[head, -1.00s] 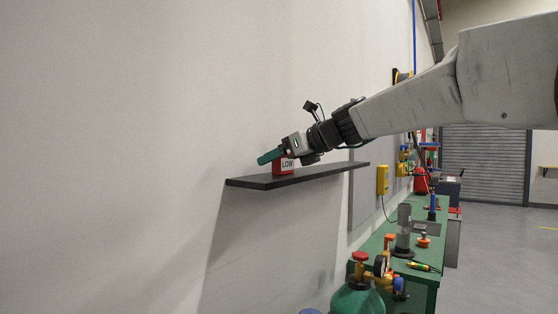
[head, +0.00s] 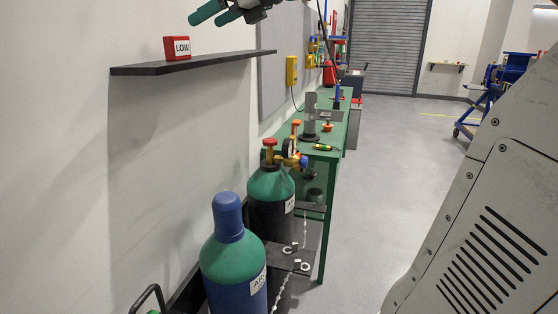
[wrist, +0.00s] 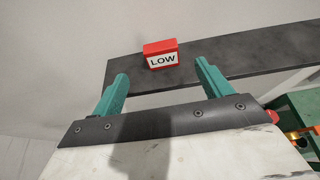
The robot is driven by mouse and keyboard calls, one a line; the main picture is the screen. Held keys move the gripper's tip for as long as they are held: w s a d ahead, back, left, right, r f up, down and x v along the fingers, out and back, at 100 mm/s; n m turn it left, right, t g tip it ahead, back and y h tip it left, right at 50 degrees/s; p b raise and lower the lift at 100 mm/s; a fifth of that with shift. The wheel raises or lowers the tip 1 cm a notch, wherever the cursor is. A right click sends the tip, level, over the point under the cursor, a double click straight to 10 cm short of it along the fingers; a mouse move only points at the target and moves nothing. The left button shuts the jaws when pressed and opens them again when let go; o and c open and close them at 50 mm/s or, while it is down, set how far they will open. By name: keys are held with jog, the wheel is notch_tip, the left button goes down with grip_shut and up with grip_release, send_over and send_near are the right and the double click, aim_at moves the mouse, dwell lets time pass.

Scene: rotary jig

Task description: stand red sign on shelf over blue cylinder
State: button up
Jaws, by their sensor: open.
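The red sign (head: 177,48), with a white LOW label, stands upright on the dark wall shelf (head: 225,58). It sits toward the shelf's near left part and is touched by nothing else. In the wrist view the sign (wrist: 161,54) shows on the shelf (wrist: 245,58), beyond the fingertips. My gripper (head: 228,12), with green fingers, is open and empty above and right of the sign, partly cut off by the top edge; in the wrist view its fingers (wrist: 162,74) are spread apart. The blue cylinder (head: 232,288), with green shoulder and blue cap, stands on the floor side below the shelf.
A second cylinder (head: 270,192) with a green top and regulator stands behind the blue one. A green workbench (head: 330,155) with tools runs along the wall. A yellow box (head: 291,70) hangs on the wall. Open floor (head: 400,150) lies to the right.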

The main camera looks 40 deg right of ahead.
jog(key=s+a+f+n+g+h, duration=0.2)
jog(key=s+a+f+n+g, duration=0.1)
jog(key=s+f+n, duration=0.6)
jog(key=s+a+f+n+g+h, duration=0.1)
jog(key=s+a+f+n+g, duration=0.2)
jog(key=s+f+n, duration=0.45)
jog(key=s+d+f+n+g+h, duration=0.1)
jog(key=s+f+n+h, duration=0.1)
jog(key=s+f+n, duration=0.4)
jog(key=s+d+f+n+g+h, duration=0.2)
jog(key=s+f+n, duration=0.4)
jog(key=s+f, duration=0.2)
notch_tip(320, 180, down, 2)
jog(key=shift+d+f+g+h, duration=0.2)
jog(key=shift+d+g+h, duration=0.1)
jog(key=shift+h, duration=0.1)
jog(key=shift+w, duration=0.1)
